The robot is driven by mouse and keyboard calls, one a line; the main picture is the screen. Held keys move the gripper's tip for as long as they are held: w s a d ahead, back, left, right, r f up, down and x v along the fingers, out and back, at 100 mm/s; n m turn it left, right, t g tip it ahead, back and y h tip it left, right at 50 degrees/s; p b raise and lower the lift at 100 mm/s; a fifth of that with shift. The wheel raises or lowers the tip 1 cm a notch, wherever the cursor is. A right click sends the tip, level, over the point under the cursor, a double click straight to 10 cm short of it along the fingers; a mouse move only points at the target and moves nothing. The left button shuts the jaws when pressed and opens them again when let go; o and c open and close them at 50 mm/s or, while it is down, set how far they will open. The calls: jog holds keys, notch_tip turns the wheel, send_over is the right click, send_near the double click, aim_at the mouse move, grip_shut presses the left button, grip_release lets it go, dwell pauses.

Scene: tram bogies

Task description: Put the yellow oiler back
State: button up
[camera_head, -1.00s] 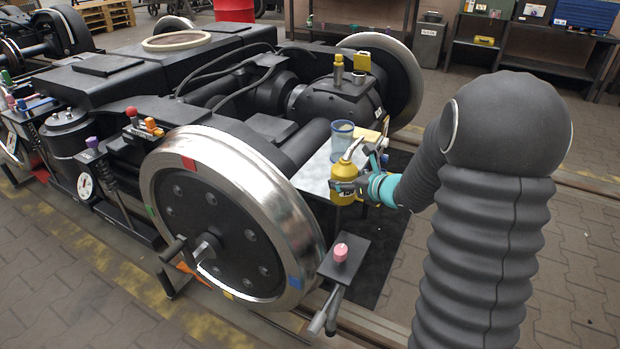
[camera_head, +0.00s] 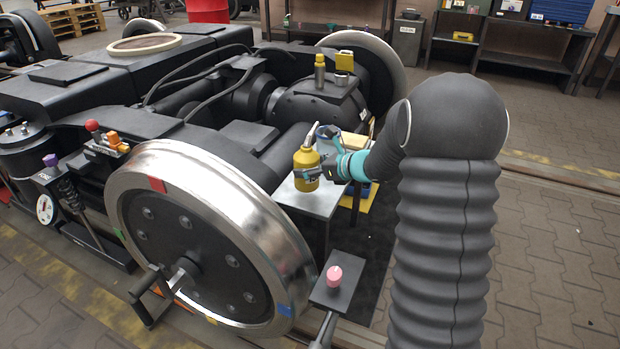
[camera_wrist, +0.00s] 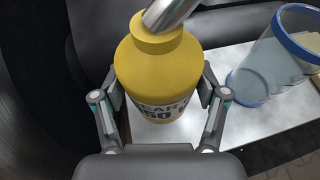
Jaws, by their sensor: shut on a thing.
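The yellow oiler (camera_head: 306,170), a bottle with a metal spout, is held in my gripper (camera_head: 318,172). In the wrist view the oiler (camera_wrist: 160,70) stands upright between the two fingers of my gripper (camera_wrist: 163,105), which press on its sides. Dark printing shows on its body. It is over or at the small grey metal table (camera_head: 308,201) beside the wheel. I cannot tell whether its base touches the tabletop. A clear cup with a blue rim (camera_wrist: 262,62) stands to its right in the wrist view; in the head view my gripper partly hides it.
The large steel wheel (camera_head: 205,240) is left of the table. A pink-knobbed lever post (camera_head: 333,290) stands in front. A gold bottle (camera_head: 319,72) and a yellow can (camera_head: 344,60) sit on the bogie behind. The tabletop's near part is bare.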

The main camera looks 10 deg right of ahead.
aim_at(317, 178)
jog(key=shift+f, duration=1.7)
jog(key=shift+f+b, duration=0.25)
jog(key=shift+b, duration=0.2)
jog(key=o, duration=1.6)
jog(key=shift+c, duration=0.2)
jog(key=shift+r, duration=0.15)
